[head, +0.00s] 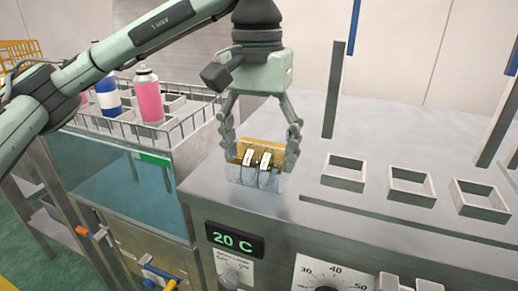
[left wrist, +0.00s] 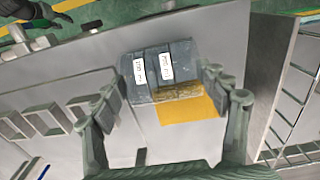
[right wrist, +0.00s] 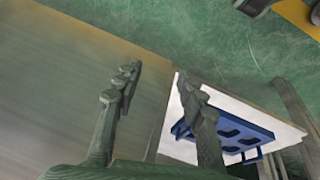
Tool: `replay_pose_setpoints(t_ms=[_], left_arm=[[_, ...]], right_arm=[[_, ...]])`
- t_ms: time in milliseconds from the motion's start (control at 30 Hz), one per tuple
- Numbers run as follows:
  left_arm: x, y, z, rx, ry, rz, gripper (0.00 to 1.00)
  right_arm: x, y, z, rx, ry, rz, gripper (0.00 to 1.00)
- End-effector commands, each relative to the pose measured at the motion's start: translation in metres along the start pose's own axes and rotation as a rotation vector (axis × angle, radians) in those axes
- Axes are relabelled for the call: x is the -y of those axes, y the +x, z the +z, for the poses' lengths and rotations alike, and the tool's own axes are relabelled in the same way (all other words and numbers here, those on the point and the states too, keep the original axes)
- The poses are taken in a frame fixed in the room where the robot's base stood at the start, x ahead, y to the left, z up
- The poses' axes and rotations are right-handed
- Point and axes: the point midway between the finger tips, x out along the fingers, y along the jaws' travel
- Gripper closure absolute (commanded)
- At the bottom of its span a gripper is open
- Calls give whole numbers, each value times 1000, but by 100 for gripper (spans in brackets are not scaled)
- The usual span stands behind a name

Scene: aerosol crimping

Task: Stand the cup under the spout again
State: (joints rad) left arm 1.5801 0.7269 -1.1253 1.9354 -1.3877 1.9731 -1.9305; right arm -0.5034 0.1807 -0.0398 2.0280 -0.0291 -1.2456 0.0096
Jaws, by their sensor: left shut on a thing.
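My left gripper (head: 262,137) points down over the steel bench. Its fingers are shut on a grey block (head: 262,179) with two white labels and a yellow-brown strip. The block also shows between the fingertips in the left wrist view (left wrist: 168,67), above a yellow patch (left wrist: 187,110) on the bench. I cannot tell if the block touches the bench. No cup or spout is recognisable in any view. My right gripper (right wrist: 162,82) shows only in the right wrist view, fingers apart with nothing between them.
A wire rack (head: 177,134) with pink and blue-white bottles stands at the left over a water tank (head: 125,188). Three empty square frames, the nearest (head: 344,173), sit right of the block. A "20 C" display (head: 234,240) is on the bench front. A blue tray (right wrist: 232,133) lies below my right gripper.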

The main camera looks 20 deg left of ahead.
Motion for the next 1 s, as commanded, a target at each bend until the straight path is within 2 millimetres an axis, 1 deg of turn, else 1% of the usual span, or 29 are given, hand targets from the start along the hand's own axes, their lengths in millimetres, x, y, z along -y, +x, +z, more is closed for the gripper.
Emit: replay_pose_setpoints(t_ms=[200, 333, 367, 500, 533, 833, 933, 1000], left_arm=[[0, 2, 0, 0, 0, 0, 52], [0, 3, 0, 0, 0, 0, 52], [0, 3, 0, 0, 0, 0, 24], [0, 2, 0, 0, 0, 0, 6], [0, 2, 0, 0, 0, 0, 5], [0, 2, 0, 0, 0, 0, 5], [0, -2, 0, 0, 0, 0, 5], [0, -9, -1, -3, 0, 1, 5]], right_arm=[[1, 5, 4, 12, -1, -1, 60], [1, 2, 6, 21, -2, 0, 60], [1, 0, 5, 17, -2, 1, 60], [1, -5, 2, 6, -2, 0, 60], [1, -5, 2, 6, -2, 0, 60], [2, -3, 5, 13, 1, -2, 60], [3, -4, 4, 11, 3, -5, 60], [4, 6, 5, 13, 5, -8, 60]])
